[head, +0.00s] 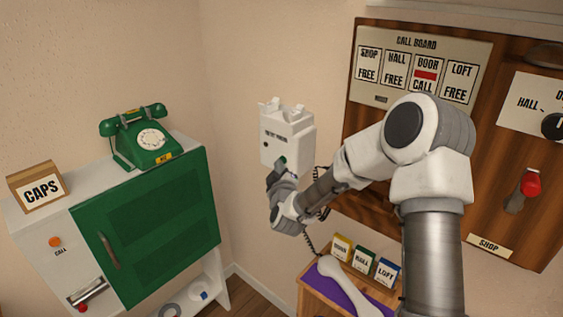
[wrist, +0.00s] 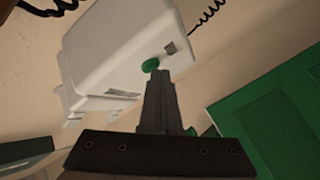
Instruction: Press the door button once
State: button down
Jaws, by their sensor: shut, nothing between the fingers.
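A white wall phone (head: 288,135) with an empty cradle hangs on the wall left of the call board. In the wrist view its white body (wrist: 105,45) carries a round green button (wrist: 150,65) and a small grey square beside it. My gripper (head: 280,172) is shut and empty at the phone's lower front. In the wrist view its fingertips (wrist: 158,74) are right at the green button; I cannot tell whether they touch it. No label on the button is readable. The call board (head: 417,75) shows a red mark and CALL under DOOR; SHOP, HALL and LOFT read FREE.
A white handset (head: 345,287) lies on a purple-topped stand below, near cards for several stations. A coiled cord hangs beside my gripper. A green dial phone (head: 147,138) stands on a cabinet at left. A red-topped lever (head: 530,184) is on the wooden panel at right.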

jog(key=shift+s+a+b, duration=0.3)
jog(key=shift+s+a, duration=0.25)
dwell(0.4)
jog(key=s+a+b, duration=0.1)
jog(key=s+a, duration=0.2)
jog(key=shift+s+a, duration=0.25)
jog(key=shift+s, duration=0.05)
dwell(0.5)
